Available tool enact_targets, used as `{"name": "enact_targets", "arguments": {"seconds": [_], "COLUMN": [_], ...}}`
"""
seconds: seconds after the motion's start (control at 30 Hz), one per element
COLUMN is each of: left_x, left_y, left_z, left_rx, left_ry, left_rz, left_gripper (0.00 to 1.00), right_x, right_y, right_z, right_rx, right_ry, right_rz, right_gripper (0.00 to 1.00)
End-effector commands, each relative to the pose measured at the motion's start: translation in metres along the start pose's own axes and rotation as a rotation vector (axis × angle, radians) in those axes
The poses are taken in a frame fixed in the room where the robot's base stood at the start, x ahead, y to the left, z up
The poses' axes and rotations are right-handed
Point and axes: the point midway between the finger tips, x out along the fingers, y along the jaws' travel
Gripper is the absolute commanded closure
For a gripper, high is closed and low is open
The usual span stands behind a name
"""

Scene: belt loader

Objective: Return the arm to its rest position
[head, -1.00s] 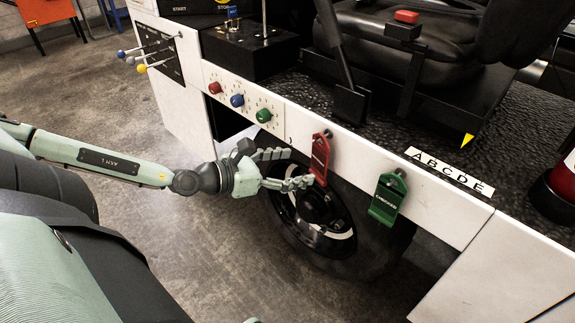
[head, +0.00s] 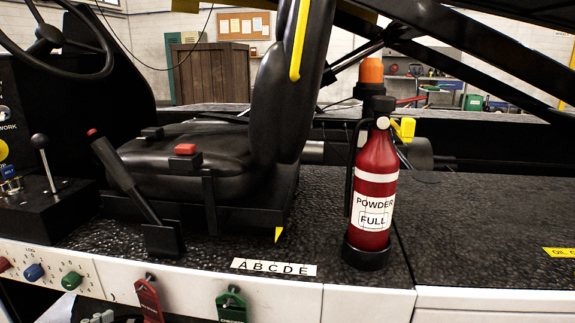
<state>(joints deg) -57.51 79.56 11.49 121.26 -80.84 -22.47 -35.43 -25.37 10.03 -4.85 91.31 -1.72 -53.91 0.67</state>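Only the tips of my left gripper (head: 110,318) show at the bottom left edge of the head view. They are just left of the red tag (head: 149,299), below the white side panel. The rest of the gripper and its arm is cut off, so I cannot tell whether it is open or shut, or whether it touches the tag. The red tag hangs on a dark peg on the panel. A green tag (head: 231,306) hangs on another peg to its right. My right gripper is not in view.
A seat (head: 200,155) with a red buckle (head: 185,149) and a black lever (head: 125,177) stand on the dark deck. A red fire extinguisher (head: 375,190) stands right of the ABCDE label (head: 273,267). Red, blue and green knobs (head: 71,280) line the panel at left.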

Motion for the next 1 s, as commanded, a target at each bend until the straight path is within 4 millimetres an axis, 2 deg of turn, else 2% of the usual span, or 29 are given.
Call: {"name": "enact_targets", "arguments": {"seconds": [0.5,1.0], "left_x": [0.023,0.056], "left_y": [0.008,0.005], "left_z": [0.002,0.001], "left_rx": [0.007,0.007], "left_ry": [0.0,0.0], "left_rz": [0.018,0.01], "left_gripper": [0.26,0.26], "right_x": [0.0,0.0], "right_y": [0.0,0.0], "right_z": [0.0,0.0], "right_rx": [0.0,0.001], "right_ry": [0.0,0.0], "right_rz": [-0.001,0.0], "right_gripper": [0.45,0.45]}}
